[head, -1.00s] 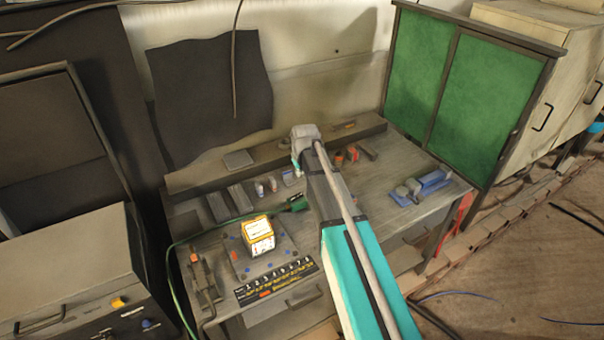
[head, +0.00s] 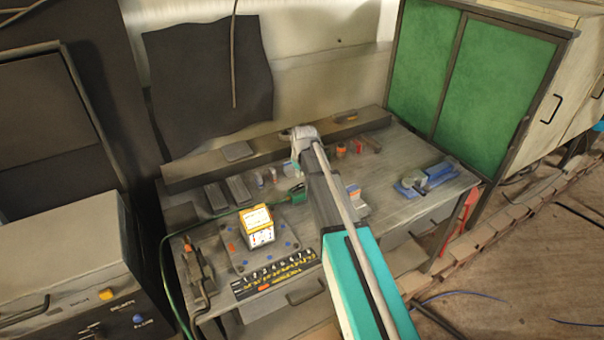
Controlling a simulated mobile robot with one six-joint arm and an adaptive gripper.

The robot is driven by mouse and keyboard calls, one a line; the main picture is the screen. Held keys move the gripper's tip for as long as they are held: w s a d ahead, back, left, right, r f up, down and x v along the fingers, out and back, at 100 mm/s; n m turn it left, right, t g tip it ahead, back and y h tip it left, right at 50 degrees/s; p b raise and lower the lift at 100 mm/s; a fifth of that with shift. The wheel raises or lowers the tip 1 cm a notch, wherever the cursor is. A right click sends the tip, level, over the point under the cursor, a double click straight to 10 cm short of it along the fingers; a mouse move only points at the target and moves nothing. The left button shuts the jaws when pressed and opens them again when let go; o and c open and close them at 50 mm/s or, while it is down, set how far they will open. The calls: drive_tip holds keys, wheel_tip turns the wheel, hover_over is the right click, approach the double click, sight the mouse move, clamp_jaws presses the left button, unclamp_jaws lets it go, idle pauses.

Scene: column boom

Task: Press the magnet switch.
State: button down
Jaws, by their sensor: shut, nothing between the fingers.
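No control can be read as the magnet switch; the labels are too small. A grey control box (head: 60,240) stands at the lower left, its front cut by the picture edge. It carries an orange button (head: 107,294), a blue button (head: 138,318) and a dark knob at the bottom edge. My arm reaches from the bottom centre over the workbench (head: 400,155), its far end near the bench's back ledge. My gripper's fingers do not show; the arm hides that end. The arm's end is well to the right of and beyond the box.
A white-and-orange cube (head: 258,226) sits on a studded plate. A numbered strip (head: 275,275) lies at the bench front. A green cable (head: 165,265) hangs between box and bench. A blue vise-like tool (head: 428,180) is on the right; green-panelled doors (head: 480,80) stand behind.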

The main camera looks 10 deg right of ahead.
sight(300, 185)
drive_tip(key=shift+w+d+f+b, duration=0.1)
drive_tip(key=shift+d+f+b, duration=0.1)
drive_tip(key=shift+f+b, duration=0.9)
drive_tip(key=shift+w+d+f+b, duration=0.1)
drive_tip(key=shift+d+f+b, duration=0.05)
drive_tip(key=shift+f+b, duration=0.95)
drive_tip(key=shift+f, duration=0.1)
drive_tip(key=shift+a, duration=0.1)
